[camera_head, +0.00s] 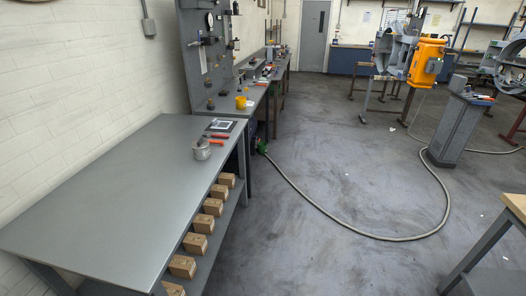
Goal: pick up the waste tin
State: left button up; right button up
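A small grey metal tin (201,150) stands upright near the far right edge of the grey table (120,190). It looks like the waste tin, but no label is readable at this size. Something thin and dark shows at its top; its contents cannot be made out. Neither of my grippers is in view.
Red-handled tools (216,137) and a flat, pale-faced item (221,125) lie beyond the tin. Several wooden blocks (213,207) sit on the table's lower shelf. A yellow cup (240,102) stands on the farther bench. A hose (385,238) crosses the floor. Most of the tabletop is clear.

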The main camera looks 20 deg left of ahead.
aim_at(263, 148)
jog(key=i, duration=3.05)
jog(key=i+u, duration=0.45)
jog(key=i, duration=0.15)
jog(key=i+l+u, duration=0.85)
jog(key=i, duration=0.2)
jog(key=i+l+u, duration=0.4)
jog(key=i+l, duration=0.05)
jog(key=l, duration=0.05)
